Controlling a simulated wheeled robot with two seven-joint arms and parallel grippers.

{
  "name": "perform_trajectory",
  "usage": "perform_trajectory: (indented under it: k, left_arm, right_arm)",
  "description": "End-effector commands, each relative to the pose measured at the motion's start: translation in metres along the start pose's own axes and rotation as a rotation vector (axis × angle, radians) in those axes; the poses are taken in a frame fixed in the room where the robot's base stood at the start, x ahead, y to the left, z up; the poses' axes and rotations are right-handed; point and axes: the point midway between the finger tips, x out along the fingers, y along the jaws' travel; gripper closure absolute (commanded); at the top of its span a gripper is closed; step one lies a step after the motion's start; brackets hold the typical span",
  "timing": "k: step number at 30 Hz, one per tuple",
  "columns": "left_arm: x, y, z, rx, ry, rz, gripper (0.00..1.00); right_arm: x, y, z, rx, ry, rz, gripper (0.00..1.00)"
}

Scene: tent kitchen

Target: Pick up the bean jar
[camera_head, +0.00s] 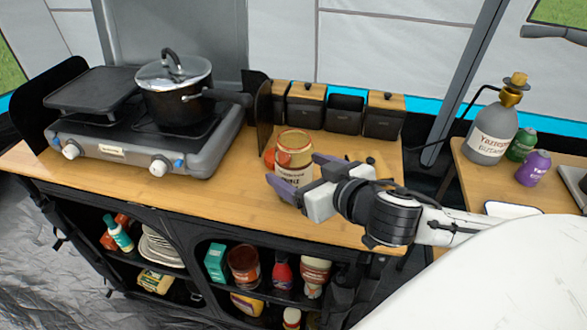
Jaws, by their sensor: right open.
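My right gripper (276,172) reaches in from the right. Its purple fingers are open, one at the jar's left front and one toward its right side. The jar's lower part lies partly behind the gripper. I cannot tell whether the fingers touch it. A reddish round shape shows at the jar's left edge. My left gripper is not in view.
A two-burner stove (150,145) with a lidded pot (174,90) stands at the left. Shelves below hold jars and plates (160,248). A gas bottle (495,130) stands on the right table.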

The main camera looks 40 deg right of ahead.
Motion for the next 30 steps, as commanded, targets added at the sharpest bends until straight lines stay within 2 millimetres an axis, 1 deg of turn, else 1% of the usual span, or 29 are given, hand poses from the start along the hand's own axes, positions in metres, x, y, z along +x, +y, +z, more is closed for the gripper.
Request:
perform_trajectory:
  k: [5,12,15,18,24,29,30]
  left_arm:
    - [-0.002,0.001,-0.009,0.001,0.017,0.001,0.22]
    - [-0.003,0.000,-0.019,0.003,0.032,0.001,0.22]
    - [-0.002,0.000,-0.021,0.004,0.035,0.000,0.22]
    - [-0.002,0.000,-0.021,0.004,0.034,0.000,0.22]
    - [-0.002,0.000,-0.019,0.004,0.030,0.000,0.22]
    - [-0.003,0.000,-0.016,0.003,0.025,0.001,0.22]
    - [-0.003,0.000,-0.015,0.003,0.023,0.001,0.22]
  right_arm:
    - [0.010,-0.001,0.000,0.001,0.001,0.000,0.22]
    - [0.041,-0.004,0.001,0.001,0.002,0.000,0.22]
    - [0.051,-0.004,0.002,0.001,0.001,0.000,0.22]
    - [0.054,-0.004,0.003,0.000,-0.001,-0.001,0.22]
    - [0.054,-0.004,0.004,-0.001,-0.001,-0.001,0.22]
    - [0.054,-0.004,0.003,-0.001,-0.001,-0.001,0.49]
    - [0.054,-0.004,0.003,-0.001,-0.001,-0.001,0.56]
